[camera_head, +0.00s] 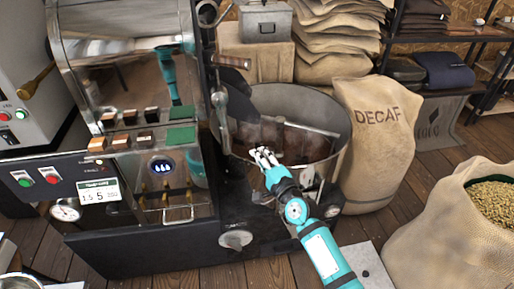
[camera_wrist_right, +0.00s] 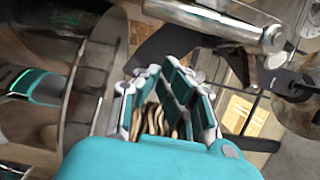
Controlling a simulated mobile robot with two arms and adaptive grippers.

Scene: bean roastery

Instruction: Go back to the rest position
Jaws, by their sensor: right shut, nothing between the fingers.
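My right gripper (camera_head: 264,155) reaches in from the lower right in the head view. It is shut and empty, over the near left part of the round metal cooling bin (camera_head: 345,128) of the roaster. In the right wrist view the gripper's teal-padded fingers (camera_wrist_right: 172,88) fill the middle, with nothing held between them. I cannot tell whether the fingers touch the bin. My left gripper is not in view.
The roaster's black body (camera_head: 150,240) with shiny panels stands close left of my right arm. A DECAF sack (camera_head: 375,135) stands right of the bin. An open sack of beans (camera_head: 450,235) is at the lower right. Wooden floor (camera_head: 350,225) shows between them.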

